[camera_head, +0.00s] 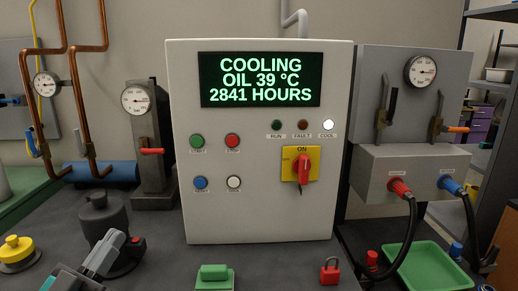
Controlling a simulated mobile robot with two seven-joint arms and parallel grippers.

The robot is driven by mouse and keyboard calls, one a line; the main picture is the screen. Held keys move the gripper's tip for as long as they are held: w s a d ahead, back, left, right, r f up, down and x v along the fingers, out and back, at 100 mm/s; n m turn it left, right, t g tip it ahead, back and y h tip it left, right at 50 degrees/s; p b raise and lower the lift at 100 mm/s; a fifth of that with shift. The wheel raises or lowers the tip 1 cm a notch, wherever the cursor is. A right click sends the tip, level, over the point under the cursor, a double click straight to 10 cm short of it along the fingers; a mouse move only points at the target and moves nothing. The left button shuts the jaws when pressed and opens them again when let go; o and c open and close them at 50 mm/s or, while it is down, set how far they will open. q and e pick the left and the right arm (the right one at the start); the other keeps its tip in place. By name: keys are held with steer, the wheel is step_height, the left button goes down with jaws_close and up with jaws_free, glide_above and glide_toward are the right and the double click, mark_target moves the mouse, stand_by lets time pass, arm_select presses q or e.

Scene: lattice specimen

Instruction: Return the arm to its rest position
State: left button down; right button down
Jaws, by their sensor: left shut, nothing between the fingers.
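My left gripper (106,252) is at the lower left of the head view, in front of a dark round knob-like object (100,215) on the dark bench. Its grey fingers are shut with nothing visible between them, and they point up and to the right. The gripper is apart from the control cabinet (262,215). My right gripper is not in view.
The light grey cabinet stands at the middle back, its screen (260,80) reading COOLING. A yellow button unit (15,250), green block (214,272), red padlock (330,271) and green tray (428,262) are along the front. Hoses (411,225) hang at right.

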arm_select(q)
steer(key=s+a+f+n+g+y, duration=0.1)
steer(key=s+f+n+g+y, duration=0.1)
steer(key=f+n+g+y, duration=0.3)
steer(key=s+a+f+n+g+y, duration=0.2)
steer(key=f+n+g+y, duration=0.1)
steer(key=f+y, duration=0.4)
steer(key=s+d+f+m+g+h, duration=0.2)
steer(key=s+d+f+g, duration=0.25)
steer(key=s, duration=0.35)
steer(key=s+d+f+m+g+h, duration=0.2)
steer(key=s+d+f+g, duration=0.3)
steer(key=s, duration=0.4)
steer(key=w+d+f+m+t+h, duration=0.1)
steer(key=w+f+t, duration=0.5)
steer(key=f, duration=0.3)
steer(key=shift+w+d+f+h, duration=0.3)
steer(key=shift+w+f, duration=0.1)
steer(key=shift+w, duration=0.4)
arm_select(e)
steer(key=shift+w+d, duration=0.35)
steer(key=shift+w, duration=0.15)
